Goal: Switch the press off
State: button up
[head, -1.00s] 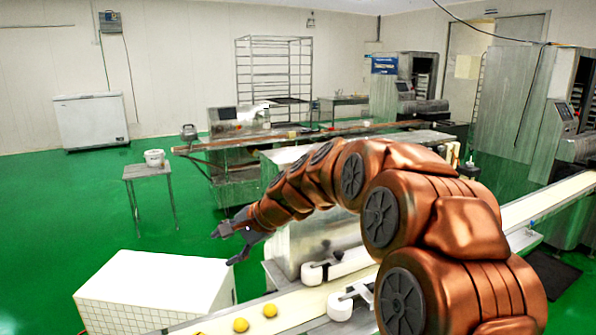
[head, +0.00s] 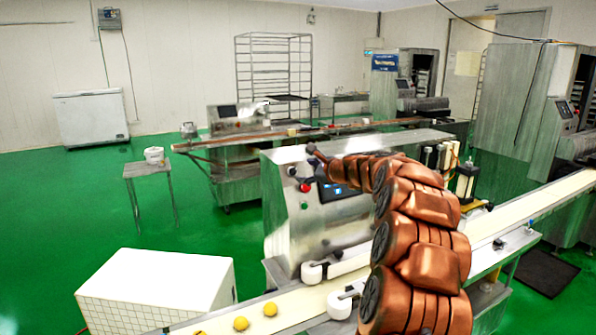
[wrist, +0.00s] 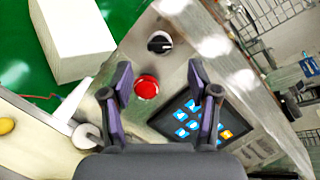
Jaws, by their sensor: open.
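The press (head: 325,220) is a grey metal machine with a control panel on its front. In the wrist view the panel carries a black rotary knob (wrist: 160,42) with a pale mark, a round red button (wrist: 146,87) and a lit touchscreen (wrist: 190,120) with blue icons. My gripper (wrist: 160,80) is open and empty. The red button shows between its fingers, and the knob lies beyond the fingertips, apart from them. In the head view the black knob (head: 292,171) is left of the screen, above a green button (head: 304,205). The gripper end is small and dark there.
A conveyor belt (head: 215,326) with yellow balls (head: 270,309) and white rollers (head: 312,272) runs in front of the press. A white tiled box (head: 155,285) stands at left. Green floor is open between that box and the small table (head: 147,170).

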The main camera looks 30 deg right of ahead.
aim_at(295, 171)
jog(key=shift+p+x, duration=0.75)
jog(key=shift+x, duration=2.1)
grip_shut()
